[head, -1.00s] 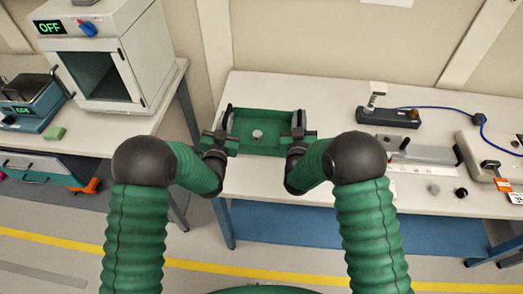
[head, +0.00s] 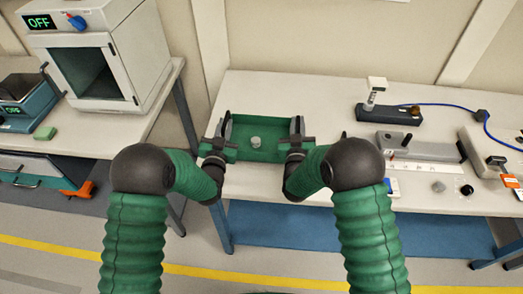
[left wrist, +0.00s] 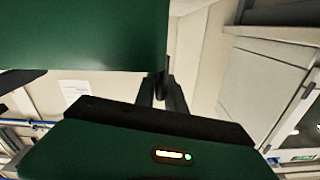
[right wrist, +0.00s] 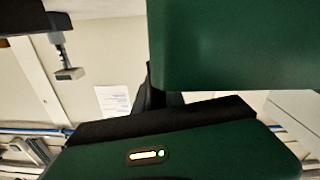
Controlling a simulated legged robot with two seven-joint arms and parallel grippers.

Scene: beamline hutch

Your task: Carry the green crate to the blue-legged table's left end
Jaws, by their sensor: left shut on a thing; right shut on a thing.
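The green crate (head: 278,154) is at the left end of the blue-legged table (head: 345,187), over its white top. It looks level, with a small grey round piece (head: 256,143) inside. I cannot tell whether its bottom touches the tabletop. My left gripper (head: 219,145) is shut on the crate's left end and my right gripper (head: 294,143) on its right end. The crate's green wall fills the upper part of the left wrist view (left wrist: 80,35) and of the right wrist view (right wrist: 240,40). The fingertips are mostly hidden there.
Right of the crate are a dark stand (head: 388,116), a grey bar fixture (head: 405,146) and small knobs. The tabletop behind the crate is clear.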

